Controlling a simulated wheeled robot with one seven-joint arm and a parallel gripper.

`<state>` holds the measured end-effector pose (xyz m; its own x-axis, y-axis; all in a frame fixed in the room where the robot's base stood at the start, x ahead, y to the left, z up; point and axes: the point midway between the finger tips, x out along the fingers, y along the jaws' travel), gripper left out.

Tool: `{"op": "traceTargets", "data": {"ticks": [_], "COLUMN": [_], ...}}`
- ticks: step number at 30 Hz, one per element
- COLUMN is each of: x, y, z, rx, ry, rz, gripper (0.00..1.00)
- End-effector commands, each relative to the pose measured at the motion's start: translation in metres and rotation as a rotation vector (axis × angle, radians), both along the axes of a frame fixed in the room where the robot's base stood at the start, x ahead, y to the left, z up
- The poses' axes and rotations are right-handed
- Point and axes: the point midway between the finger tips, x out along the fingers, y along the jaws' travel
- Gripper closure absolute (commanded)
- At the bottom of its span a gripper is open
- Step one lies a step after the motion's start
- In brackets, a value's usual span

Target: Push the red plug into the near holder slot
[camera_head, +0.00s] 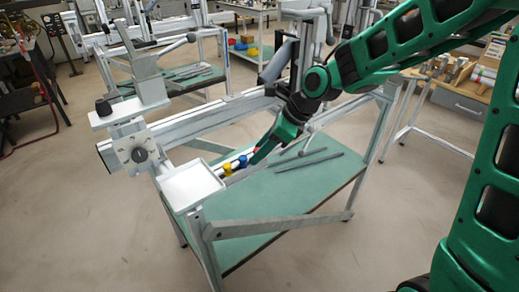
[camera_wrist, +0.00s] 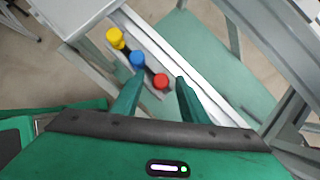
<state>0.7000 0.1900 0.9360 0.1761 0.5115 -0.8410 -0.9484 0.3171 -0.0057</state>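The red plug (camera_wrist: 160,81) shows its round cap in the wrist view, between the tips of my gripper's two fingers. My gripper (camera_wrist: 160,76) is open, with a visible gap on the right side of the cap; whether the left finger touches it I cannot tell. In the head view, my gripper (camera_head: 256,157) points down at the plug row and hides most of the red plug. A blue plug (camera_wrist: 138,59) and a yellow plug (camera_wrist: 115,38) stand in line with the red one on a dark narrow holder. The slots under the caps are hidden.
A pale rail (camera_wrist: 165,45) runs close beside the plugs. A light grey tray (camera_head: 192,187) sits at the row's yellow end. The green table top (camera_head: 270,205) lies lower, with dark bars (camera_head: 308,160) on it. The frame's upright stands behind my arm.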

Motion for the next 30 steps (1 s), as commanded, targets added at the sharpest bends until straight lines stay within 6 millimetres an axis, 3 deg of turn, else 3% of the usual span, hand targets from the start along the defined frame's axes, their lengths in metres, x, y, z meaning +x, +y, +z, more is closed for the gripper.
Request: {"op": "traceTargets", "data": {"ticks": [5,18,30], "x": [-0.002,-0.016,-0.019], "y": [-0.008,-0.047,-0.055], "z": [0.013,0.076,0.09], "rx": [0.001,0.0,0.0], "ry": [-0.004,-0.003,0.001], "rz": [-0.002,-0.002,-0.001], "gripper": [0.6,0.6,0.6]}}
